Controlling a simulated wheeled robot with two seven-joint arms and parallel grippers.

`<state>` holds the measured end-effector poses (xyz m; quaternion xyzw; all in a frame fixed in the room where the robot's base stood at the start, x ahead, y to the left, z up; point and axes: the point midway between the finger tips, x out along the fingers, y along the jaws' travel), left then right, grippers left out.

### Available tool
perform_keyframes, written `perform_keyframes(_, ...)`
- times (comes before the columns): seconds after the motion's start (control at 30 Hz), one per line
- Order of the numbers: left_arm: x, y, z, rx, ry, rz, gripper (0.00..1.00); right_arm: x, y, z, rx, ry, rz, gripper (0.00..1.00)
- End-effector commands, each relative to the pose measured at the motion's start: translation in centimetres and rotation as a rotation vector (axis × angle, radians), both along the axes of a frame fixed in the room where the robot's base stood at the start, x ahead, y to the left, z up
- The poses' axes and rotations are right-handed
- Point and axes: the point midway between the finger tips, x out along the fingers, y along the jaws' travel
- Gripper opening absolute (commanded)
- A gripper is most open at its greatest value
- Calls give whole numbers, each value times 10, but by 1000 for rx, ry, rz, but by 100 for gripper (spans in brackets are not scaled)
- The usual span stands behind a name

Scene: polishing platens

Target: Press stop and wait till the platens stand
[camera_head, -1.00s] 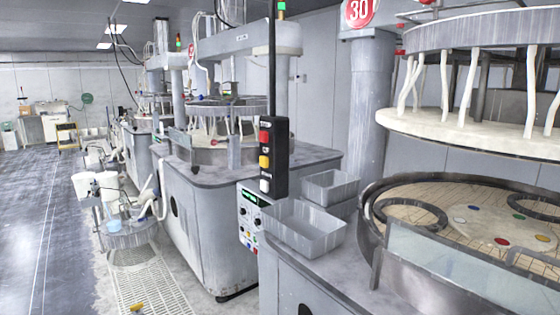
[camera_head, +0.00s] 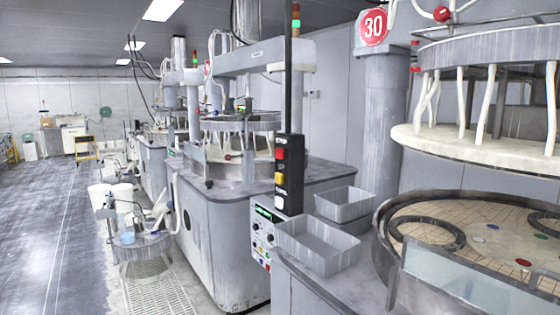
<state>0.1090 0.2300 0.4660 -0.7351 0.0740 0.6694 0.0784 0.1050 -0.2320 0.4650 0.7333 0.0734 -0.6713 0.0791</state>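A black hanging button box (camera_head: 289,174) stands out in the middle of the head view. It carries a red button (camera_head: 281,140), a yellow button (camera_head: 279,178) and a pale button at its lower end. The lower platen (camera_head: 475,240) of the machine at right holds dark rings and several small coloured discs. The upper platen (camera_head: 478,148) hangs raised above it. I cannot tell from this picture whether the platens turn. Neither of my grippers shows.
Two grey bins (camera_head: 316,246) (camera_head: 344,204) sit on the machine's edge, beside a control panel (camera_head: 263,236). A second machine (camera_head: 225,240) stands behind. White buckets (camera_head: 111,195) on a small stand are at left. Open floor (camera_head: 50,220) lies at far left.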

Motion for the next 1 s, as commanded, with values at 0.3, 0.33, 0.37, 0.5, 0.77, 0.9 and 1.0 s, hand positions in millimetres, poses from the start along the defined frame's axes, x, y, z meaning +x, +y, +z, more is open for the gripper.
perform_keyframes(0.3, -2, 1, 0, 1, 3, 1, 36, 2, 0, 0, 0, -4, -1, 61)
perform_keyframes(0.33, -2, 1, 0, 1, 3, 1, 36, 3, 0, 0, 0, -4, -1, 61)
perform_keyframes(0.37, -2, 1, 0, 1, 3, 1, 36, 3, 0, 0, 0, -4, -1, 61)
perform_keyframes(0.5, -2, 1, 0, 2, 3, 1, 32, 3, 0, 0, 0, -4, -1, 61)
perform_keyframes(0.77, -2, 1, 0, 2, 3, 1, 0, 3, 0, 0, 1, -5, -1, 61)
perform_keyframes(0.9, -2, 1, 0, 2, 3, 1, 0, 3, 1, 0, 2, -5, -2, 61)
perform_keyframes(1.0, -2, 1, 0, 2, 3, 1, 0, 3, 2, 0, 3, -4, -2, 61)
